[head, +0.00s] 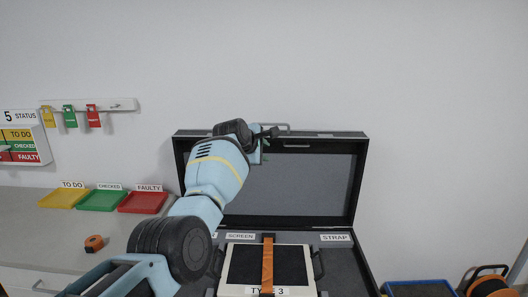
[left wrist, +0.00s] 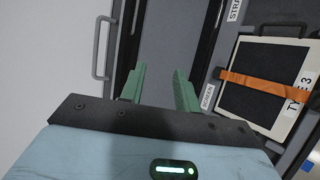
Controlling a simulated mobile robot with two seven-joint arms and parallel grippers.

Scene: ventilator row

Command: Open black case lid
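The black case stands on the counter with its lid (head: 295,185) raised upright against the wall, its grey inner face toward me. The lid's rim and handle (left wrist: 103,48) also show in the left wrist view. My left gripper (head: 266,146) is at the lid's top edge, left of its middle. In the left wrist view its two green fingers (left wrist: 161,88) are apart with nothing clearly between them. Whether they touch the lid I cannot tell. The case base holds a cream-framed screen unit (head: 240,291) marked TYPE 3 with an orange strap (head: 267,264) across it. My right gripper is out of view.
Yellow (head: 62,198), green (head: 101,201) and red (head: 143,203) trays lie on the counter at left. A small orange object (head: 94,243) lies before them. A blue tray (head: 420,288) and an orange-and-black item (head: 488,284) are at lower right.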

